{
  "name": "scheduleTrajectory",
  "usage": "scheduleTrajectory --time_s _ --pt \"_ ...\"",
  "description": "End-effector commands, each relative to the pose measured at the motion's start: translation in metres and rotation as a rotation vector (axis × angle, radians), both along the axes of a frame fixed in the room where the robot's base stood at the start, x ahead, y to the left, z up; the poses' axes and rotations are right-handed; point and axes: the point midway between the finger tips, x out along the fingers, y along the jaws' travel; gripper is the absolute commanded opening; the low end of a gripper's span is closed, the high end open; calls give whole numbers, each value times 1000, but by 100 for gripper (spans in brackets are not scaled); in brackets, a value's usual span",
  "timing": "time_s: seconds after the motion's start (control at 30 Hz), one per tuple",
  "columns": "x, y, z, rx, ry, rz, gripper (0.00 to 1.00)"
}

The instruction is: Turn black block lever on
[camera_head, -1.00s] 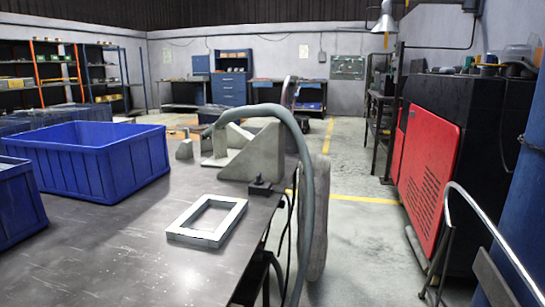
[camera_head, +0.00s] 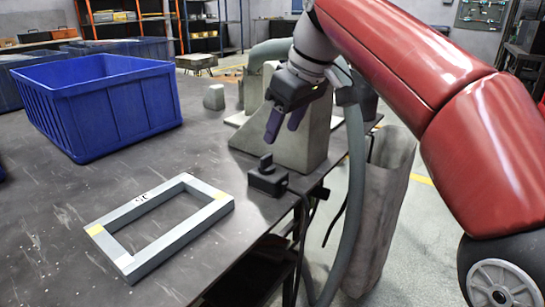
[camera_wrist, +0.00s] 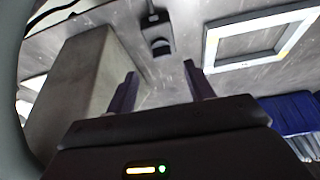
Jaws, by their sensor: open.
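The black block (camera_head: 268,182) sits near the right edge of the dark metal table, with a small upright lever (camera_head: 266,161) on its top. It also shows in the wrist view (camera_wrist: 158,36), at the top, beyond my fingertips. My gripper (camera_head: 283,128) is in the air above and slightly behind the block, in front of the grey concrete-like bracket. In the wrist view its two purple-grey fingers (camera_wrist: 160,80) are spread apart with nothing between them. My gripper is apart from the lever. I cannot tell which way the lever is set.
A grey rectangular frame (camera_head: 108,248) lies on the table left of the block. A large blue crate (camera_head: 120,100) stands at the back left. The grey angled bracket (camera_head: 310,140) stands close behind the block. A thick grey hose (camera_head: 353,190) hangs over the table's right edge.

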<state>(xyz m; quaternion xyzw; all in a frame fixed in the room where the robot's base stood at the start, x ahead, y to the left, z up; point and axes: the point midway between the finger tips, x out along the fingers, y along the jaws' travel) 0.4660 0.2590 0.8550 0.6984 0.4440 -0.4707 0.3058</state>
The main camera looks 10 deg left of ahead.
Motion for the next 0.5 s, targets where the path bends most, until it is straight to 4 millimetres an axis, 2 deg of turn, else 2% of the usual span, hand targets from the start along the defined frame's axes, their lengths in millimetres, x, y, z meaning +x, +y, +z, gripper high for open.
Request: scheduleTrajectory --time_s 0.17,0.5 --pt "5 9 -5 17 6 44 53" --pt "12 27 -53 17 6 42 53"
